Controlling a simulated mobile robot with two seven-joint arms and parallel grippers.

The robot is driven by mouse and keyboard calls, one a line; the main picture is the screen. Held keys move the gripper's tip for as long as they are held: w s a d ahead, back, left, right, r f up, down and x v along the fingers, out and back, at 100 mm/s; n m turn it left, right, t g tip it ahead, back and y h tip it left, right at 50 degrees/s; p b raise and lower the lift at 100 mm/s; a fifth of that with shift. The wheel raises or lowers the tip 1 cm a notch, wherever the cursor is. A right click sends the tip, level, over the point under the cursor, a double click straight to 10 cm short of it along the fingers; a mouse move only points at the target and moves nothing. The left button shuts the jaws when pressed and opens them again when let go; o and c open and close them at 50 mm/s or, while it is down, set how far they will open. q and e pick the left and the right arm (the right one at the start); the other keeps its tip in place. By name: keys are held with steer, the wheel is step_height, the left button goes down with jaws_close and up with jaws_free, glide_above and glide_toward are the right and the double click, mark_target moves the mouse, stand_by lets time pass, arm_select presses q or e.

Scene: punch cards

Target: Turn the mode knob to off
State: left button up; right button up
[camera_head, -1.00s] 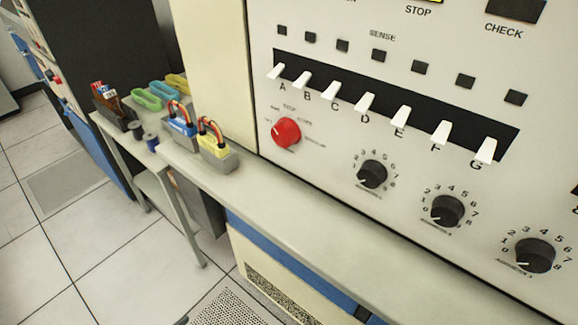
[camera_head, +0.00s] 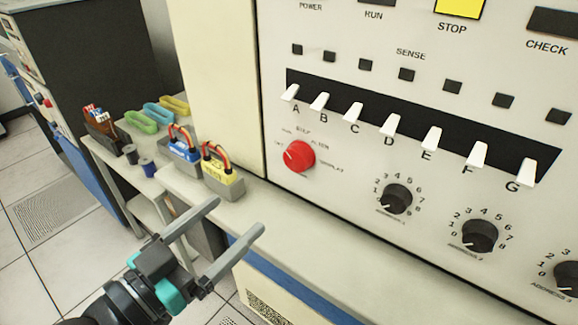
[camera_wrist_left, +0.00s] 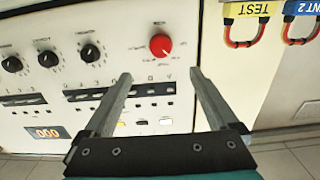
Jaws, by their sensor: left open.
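The red mode knob (camera_head: 299,157) is on the cream control panel (camera_head: 350,180), below and left of the lever row, with small position labels around it. It also shows in the left wrist view (camera_wrist_left: 160,45), ahead of the fingers and nearly between their lines. My left gripper (camera_head: 233,226) is in the lower left of the head view, with two parallel grey fingers spread apart and nothing between them. It is in front of the panel, below and left of the knob, and not touching it. In the left wrist view its open fingers (camera_wrist_left: 162,78) point at the panel. My right gripper is not in view.
White levers A to G (camera_head: 389,124) stick out above the knob. Black address knobs (camera_head: 397,198) are to its right. A ledge (camera_head: 310,235) runs below the panel. Blue (camera_head: 184,150) and yellow (camera_head: 222,180) labelled blocks with red handles stand at its left end.

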mark_target(293, 163)
arm_select(q)
steer(key=p+x, duration=0.1)
steer(key=x, duration=1.4)
steer(key=shift+f, duration=0.1)
steer(key=c, duration=1.3)
